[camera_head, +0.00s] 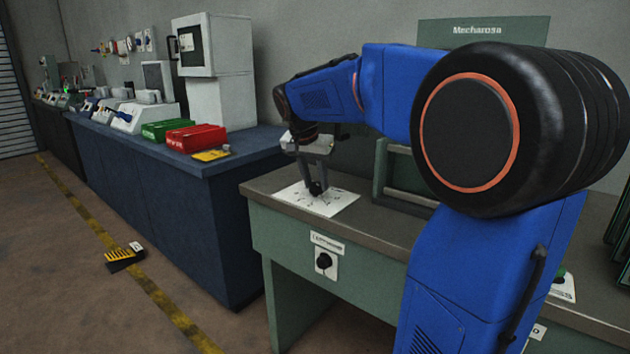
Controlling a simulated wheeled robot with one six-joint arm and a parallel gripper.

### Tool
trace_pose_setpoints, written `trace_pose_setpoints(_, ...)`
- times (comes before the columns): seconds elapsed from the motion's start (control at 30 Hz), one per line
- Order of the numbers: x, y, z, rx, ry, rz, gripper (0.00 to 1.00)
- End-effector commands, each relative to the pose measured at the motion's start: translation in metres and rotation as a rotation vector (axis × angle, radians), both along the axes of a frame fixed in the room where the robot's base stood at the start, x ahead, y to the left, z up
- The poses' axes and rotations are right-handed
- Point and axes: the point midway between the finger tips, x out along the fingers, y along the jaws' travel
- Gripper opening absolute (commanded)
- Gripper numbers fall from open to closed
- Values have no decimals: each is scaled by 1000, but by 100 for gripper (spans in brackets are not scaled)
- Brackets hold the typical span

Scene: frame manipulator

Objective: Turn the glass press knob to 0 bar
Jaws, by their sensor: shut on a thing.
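A white dial plate (338,201) with dark markings lies on the top of the green-grey bench. A small black knob (316,188) stands at its middle. My gripper (313,182) points down from above, its fingers shut on the black knob. The fingers partly hide the knob, and the dial markings are too small to read. A second black knob (324,261) sits on a white plate on the bench's front, below a small label (327,243) that I cannot read clearly. My gripper is well above that one.
A green frame (380,172) stands on the bench right of the dial plate. A blue counter (205,215) at left holds a red box (196,138), a green box (163,130) and instruments. A black-and-yellow object (125,258) lies on the floor. My arm hides much of the bench's right.

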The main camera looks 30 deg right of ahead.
Motion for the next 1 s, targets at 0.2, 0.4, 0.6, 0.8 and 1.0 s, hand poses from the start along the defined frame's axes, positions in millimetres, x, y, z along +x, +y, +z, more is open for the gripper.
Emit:
trace_pose_setpoints(0.2,-1,-1,0,-1,-1,117,9)
trace_pose_setpoints(0.4,-1,0,0,-1,-1,146,9)
trace_pose_setpoints(0.6,-1,0,0,-1,-1,146,9)
trace_pose_setpoints(0.8,-1,0,0,-1,0,145,50)
trace_pose_setpoints(1.0,-1,0,1,-1,0,145,50)
